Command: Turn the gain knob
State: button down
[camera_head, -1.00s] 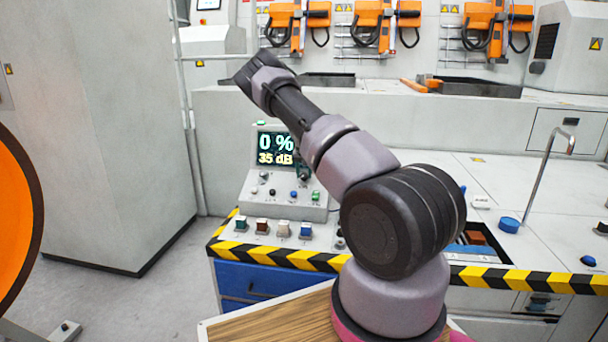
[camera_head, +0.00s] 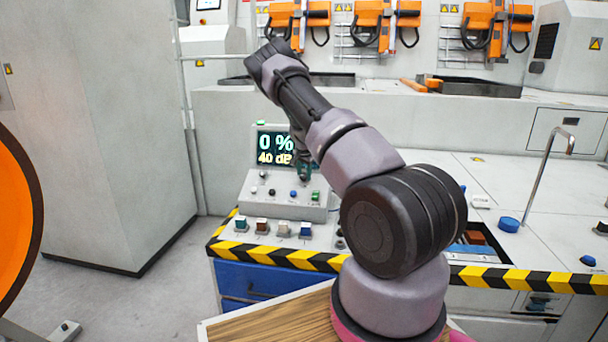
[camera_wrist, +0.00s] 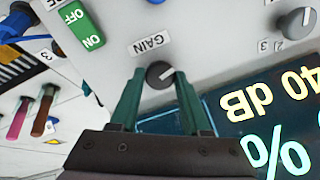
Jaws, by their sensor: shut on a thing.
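The gain knob (camera_wrist: 160,75) is a dark round knob with a light pointer line, next to a GAIN label, in the wrist view. My gripper (camera_wrist: 158,86) has its two green fingers on either side of the knob, shut on it. In the head view my gripper (camera_head: 303,172) is small, at the right of the instrument's screen, and the arm partly hides it. The screen (camera_head: 273,149) reads 0 % and 40 dB. The screen also shows upside down in the wrist view (camera_wrist: 270,120).
A green ON/OFF switch (camera_wrist: 85,28) and another grey knob (camera_wrist: 297,22) flank the gain knob. Several coloured plugs stand on the bench in front of the instrument. Yellow-black tape (camera_head: 280,256) marks the bench edge. A grey cabinet (camera_head: 105,120) stands at the left.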

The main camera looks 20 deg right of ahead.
jog(key=m, duration=0.4)
jog(key=shift+m, duration=0.3)
jog(key=m, duration=0.4)
jog(key=shift+a+h, duration=0.1)
jog(key=shift+h, duration=0.2)
jog(key=shift+m, duration=0.3)
jog(key=shift+c, duration=1.9)
grip_release()
jog(key=v, duration=1)
jog(key=shift+s+r, duration=0.25)
jog(key=shift+s, duration=0.1)
